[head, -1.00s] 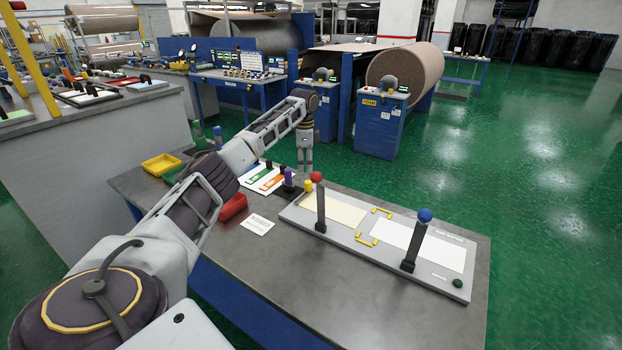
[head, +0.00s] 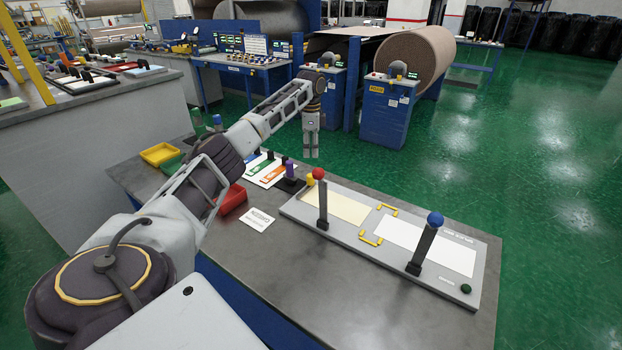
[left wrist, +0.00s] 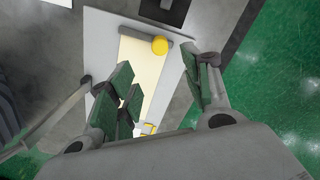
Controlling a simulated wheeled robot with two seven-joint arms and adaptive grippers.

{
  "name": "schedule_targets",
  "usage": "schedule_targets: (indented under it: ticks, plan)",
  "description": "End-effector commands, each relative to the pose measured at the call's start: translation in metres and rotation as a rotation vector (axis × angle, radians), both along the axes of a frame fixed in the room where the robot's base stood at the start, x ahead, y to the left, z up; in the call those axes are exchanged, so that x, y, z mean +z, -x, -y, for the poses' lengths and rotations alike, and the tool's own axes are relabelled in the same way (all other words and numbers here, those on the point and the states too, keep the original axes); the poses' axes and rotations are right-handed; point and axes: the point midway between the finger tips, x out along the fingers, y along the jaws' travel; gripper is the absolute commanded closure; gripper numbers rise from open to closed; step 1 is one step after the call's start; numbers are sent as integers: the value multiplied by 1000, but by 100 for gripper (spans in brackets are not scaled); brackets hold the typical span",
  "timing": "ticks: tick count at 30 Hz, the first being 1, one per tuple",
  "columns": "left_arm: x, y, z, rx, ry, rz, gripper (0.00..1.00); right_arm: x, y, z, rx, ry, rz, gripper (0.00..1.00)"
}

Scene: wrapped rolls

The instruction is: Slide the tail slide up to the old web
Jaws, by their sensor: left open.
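The grey splice board (head: 375,262) lies on the bench with a cream panel (head: 345,206) on its left and a white panel (head: 425,248) on its right. Two yellow bracket handles (head: 371,239) sit between the panels. I cannot tell which part is the tail slide or the old web. A red-knobbed lever (head: 322,200) and a blue-knobbed lever (head: 425,242) stand upright on the board. My left gripper (head: 312,155) points down above the board's far left end. In the left wrist view its green-padded fingers (left wrist: 158,90) are open and empty over the cream panel (left wrist: 150,75).
A yellow knob (left wrist: 160,45) is just beyond the fingers. A purple-topped post (head: 290,174), a red tray (head: 233,199), a yellow tray (head: 161,154) and a white card (head: 257,220) are on the bench left of the board. The bench front is clear.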

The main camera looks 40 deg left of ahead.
Motion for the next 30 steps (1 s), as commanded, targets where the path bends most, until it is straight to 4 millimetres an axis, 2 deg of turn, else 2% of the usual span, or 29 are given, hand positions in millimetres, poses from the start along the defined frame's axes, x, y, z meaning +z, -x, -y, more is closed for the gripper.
schedule_targets:
  ticks: [5,11,30]
  plan:
    - [-5,0,0,0,0,-1,51,0,-4,0,0,0,4,60]
    - [-20,0,-1,0,-1,-2,51,1,-10,0,0,0,11,60]
    - [-103,1,0,1,0,-3,51,4,-8,-2,-1,-3,9,60]
